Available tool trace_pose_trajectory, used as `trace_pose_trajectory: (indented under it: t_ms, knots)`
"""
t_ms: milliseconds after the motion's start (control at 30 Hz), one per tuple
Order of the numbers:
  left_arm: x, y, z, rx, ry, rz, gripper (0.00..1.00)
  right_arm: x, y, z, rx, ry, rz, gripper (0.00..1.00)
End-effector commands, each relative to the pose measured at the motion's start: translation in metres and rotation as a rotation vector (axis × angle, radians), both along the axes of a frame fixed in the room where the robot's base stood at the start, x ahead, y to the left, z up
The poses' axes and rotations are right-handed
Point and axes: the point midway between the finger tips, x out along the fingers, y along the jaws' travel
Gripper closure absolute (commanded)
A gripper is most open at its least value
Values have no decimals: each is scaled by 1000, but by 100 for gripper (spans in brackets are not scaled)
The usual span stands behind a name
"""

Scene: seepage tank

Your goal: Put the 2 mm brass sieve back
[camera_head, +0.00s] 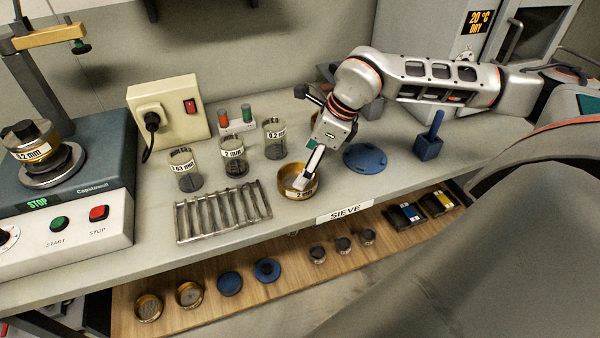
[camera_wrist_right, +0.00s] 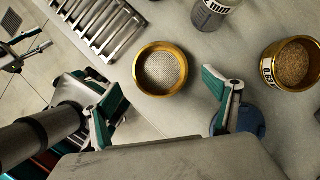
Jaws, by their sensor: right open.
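The brass sieve (camera_head: 287,189) labelled 2 mm stands on the bench right of the metal rack. In the right wrist view the round brass sieve (camera_wrist_right: 161,92) is empty, its mesh floor showing. My right gripper (camera_head: 305,178) reaches down at the sieve, partly covering it in the head view. In the wrist view its fingers (camera_wrist_right: 165,103) are spread wide, with the sieve just beyond them; contact cannot be told. What seems to be my left gripper (camera_wrist_right: 22,45) shows at the left edge of the wrist view, its opening unclear.
A SIEVE label (camera_head: 345,213) is on the bench's front edge. The rack (camera_head: 222,213) and labelled beakers (camera_head: 233,158) stand left and behind. A brass container of grains (camera_wrist_right: 290,65) and a blue disc (camera_head: 366,158) are close by. The lower shelf (camera_head: 335,275) holds brass and blue pieces.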

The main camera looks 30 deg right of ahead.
Motion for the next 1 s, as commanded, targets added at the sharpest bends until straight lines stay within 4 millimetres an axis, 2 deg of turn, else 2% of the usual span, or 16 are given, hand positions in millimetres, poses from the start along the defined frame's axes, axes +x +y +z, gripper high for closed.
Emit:
trace_pose_trajectory:
  t_ms: [200, 400, 1000]
  knots:
    - [0, 0, -4, 1, 2, 0, 60, -11, -11, 38, 0, -3, -1, 13]
    - [-1, 0, -4, 1, 2, 0, 60, -17, -16, 56, 0, 0, 0, 13]
    - [-1, 0, -4, 0, 2, 1, 60, -18, -16, 59, 0, 1, 0, 13]
